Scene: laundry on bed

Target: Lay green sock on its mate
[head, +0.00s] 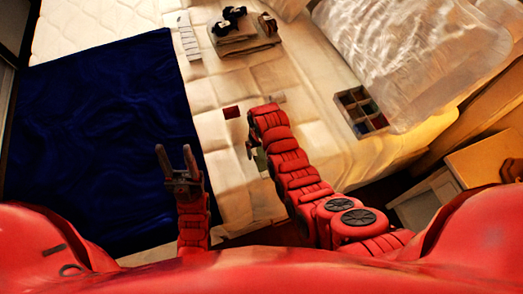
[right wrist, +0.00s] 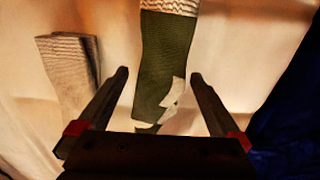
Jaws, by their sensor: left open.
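A green sock (right wrist: 165,60) with a pale ribbed cuff and pale heel patch lies on the bed in the right wrist view. A small part of green cloth (head: 260,158) shows beside my right arm in the head view. My right gripper (right wrist: 159,75) is open, its fingers on either side of the green sock and apart from it. In the head view my arm largely hides this gripper. A pale ribbed sock (right wrist: 70,80) lies to the left in the wrist view. My left gripper (head: 176,158) is open and empty over the dark blue blanket. I cannot make out a second green sock.
The dark blue blanket (head: 90,125) covers the bed's left part. A folded stack (head: 245,45) with dark items on top lies at the back. A dark red item (head: 232,112) lies near my right arm. A compartment box (head: 343,100) stands at right, near a shiny pillow (head: 410,50).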

